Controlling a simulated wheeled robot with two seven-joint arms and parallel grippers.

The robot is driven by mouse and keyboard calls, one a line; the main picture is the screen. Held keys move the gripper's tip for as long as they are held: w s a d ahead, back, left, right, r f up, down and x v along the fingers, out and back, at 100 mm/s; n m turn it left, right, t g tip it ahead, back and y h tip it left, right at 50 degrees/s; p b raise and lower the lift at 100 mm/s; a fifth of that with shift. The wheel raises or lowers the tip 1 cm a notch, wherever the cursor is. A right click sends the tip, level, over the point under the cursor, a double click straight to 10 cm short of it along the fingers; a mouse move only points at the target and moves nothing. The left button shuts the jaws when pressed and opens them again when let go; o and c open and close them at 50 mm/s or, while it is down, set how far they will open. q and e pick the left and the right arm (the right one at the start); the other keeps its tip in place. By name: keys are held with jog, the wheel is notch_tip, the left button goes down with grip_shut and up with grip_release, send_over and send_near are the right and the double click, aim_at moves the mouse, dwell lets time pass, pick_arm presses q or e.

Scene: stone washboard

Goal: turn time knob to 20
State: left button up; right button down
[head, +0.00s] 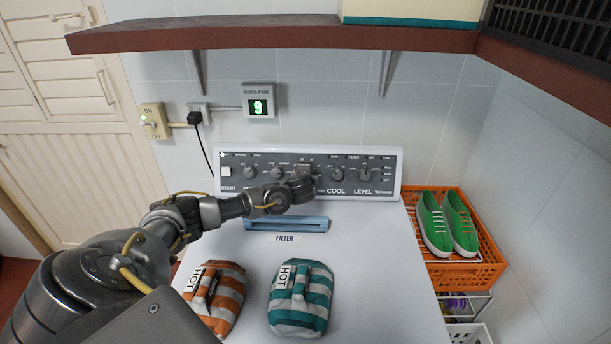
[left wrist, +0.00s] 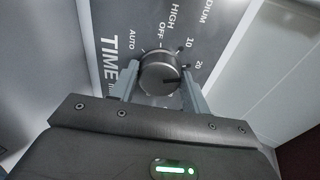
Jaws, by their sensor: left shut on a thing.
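The time knob (left wrist: 158,72) is a round dark knob on the grey control panel (head: 233,160). In the left wrist view it sits between the two fingers of my left gripper (left wrist: 160,82), which is shut on it. A dark mark on the knob's face points right, roughly toward the "20" label (left wrist: 198,65). The labels "AUTO", "OFF" and "10" also show around the knob. In the head view my left gripper (head: 302,186) is at the panel's middle and hides the time knob. My right gripper is not in view.
Other knobs (head: 337,174) sit on the panel beside my gripper. A blue filter slot (head: 286,224) and orange (head: 226,308) and teal (head: 302,314) striped mitts are on the white top. Green shoes (head: 447,222) stand in an orange crate (head: 480,272) at right. A shelf (head: 270,36) overhangs.

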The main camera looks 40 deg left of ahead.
pick_arm(q)
jog(key=o, duration=1)
jog(key=shift+s, duration=0.1)
jog(key=shift+b+v, duration=1.8)
jog(key=shift+v, duration=3.65)
